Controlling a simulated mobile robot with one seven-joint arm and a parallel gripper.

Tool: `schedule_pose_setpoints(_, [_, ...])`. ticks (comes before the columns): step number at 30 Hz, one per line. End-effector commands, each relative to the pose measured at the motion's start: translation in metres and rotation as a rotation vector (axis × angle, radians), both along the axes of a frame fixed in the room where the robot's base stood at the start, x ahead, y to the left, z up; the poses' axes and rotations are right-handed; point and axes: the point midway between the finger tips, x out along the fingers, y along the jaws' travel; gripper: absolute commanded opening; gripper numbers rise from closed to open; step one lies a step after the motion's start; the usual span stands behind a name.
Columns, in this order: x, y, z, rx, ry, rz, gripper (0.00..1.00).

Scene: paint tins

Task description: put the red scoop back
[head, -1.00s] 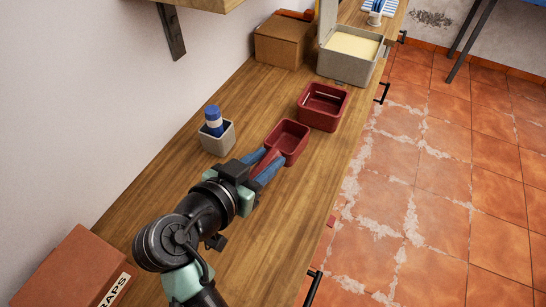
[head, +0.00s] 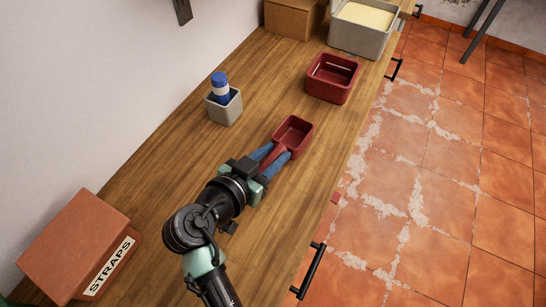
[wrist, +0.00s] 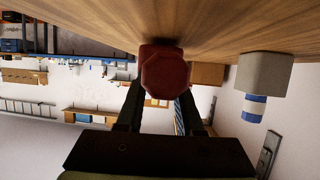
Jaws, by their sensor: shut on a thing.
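The red scoop (head: 294,134) is a square open pan with a handle pointing back to my gripper. My gripper (head: 275,158), with blue fingers, is shut on the handle. In the wrist view the scoop (wrist: 165,72) shows end-on between the fingers, hiding part of what lies behind. I cannot tell whether the scoop touches the counter. A dark red open bin (head: 332,78) stands beyond it, up and to the right, apart from the scoop.
A grey holder (head: 225,107) with a blue-and-white bottle (head: 220,87) stands left of the scoop. A grey tub of pale contents (head: 360,27) and a cardboard box (head: 293,17) stand at the back. A STRAPS box (head: 78,243) is front left. The wooden counter (head: 165,145) is otherwise mostly clear.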

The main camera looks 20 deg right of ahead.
Motion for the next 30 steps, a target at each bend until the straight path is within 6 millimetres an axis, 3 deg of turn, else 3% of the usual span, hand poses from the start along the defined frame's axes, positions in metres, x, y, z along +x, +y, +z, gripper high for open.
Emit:
schedule_pose_setpoints(3, [0.0, 0.0, -0.01, -0.002, -0.001, 0.0, 0.0])
schedule_pose_setpoints(9, [0.0, 0.0, -0.012, 0.0, 0.0, -0.001, 0.0])
schedule_pose_setpoints(10, [0.0, 0.0, -0.013, 0.002, 0.002, -0.001, 0.38])
schedule_pose_setpoints(15, [0.0, 0.0, -0.012, 0.001, 0.001, -0.001, 0.66])
schedule_pose_setpoints(28, [-0.001, -0.001, -0.016, 0.0, 0.0, -0.003, 0.66])
schedule_pose_setpoints(30, [-0.004, 0.01, -0.013, 0.002, -0.002, 0.004, 0.66])
